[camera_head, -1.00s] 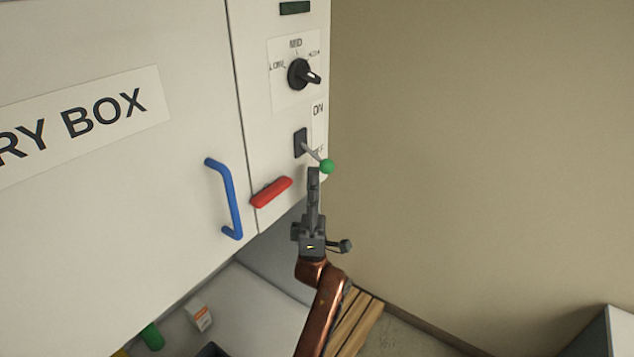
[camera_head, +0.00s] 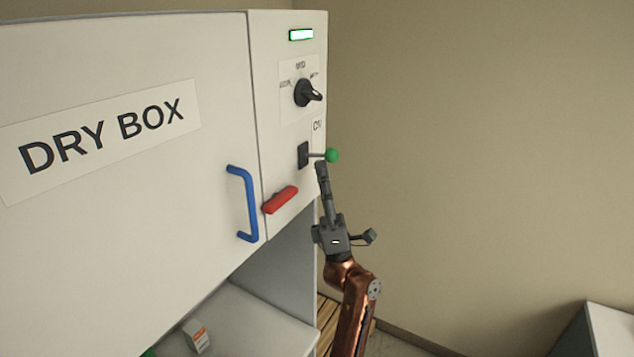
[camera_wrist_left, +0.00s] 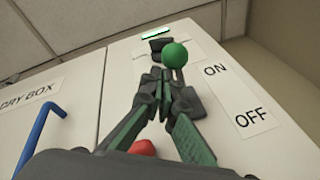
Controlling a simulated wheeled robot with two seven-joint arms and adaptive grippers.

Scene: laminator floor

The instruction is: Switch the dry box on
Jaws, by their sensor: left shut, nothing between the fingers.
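The dry box (camera_head: 120,75) is a white cabinet with a control strip on its right side. A switch lever with a green ball (camera_head: 332,155) sticks out of a dark plate (camera_head: 303,154) there. The green ball also shows in the left wrist view (camera_wrist_left: 175,55), with ON and OFF labels to its right. The lamp (camera_head: 301,35) at the top of the strip is lit green. My left gripper (camera_head: 321,168) is shut and empty, with its tips just below the lever; I cannot tell whether they touch it. My right gripper is not in view.
A black dial (camera_head: 307,93) sits above the lever. A red handle (camera_head: 280,200) and a blue door handle (camera_head: 244,204) are to its lower left. A small white and orange carton (camera_head: 196,336) stands on the shelf below.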

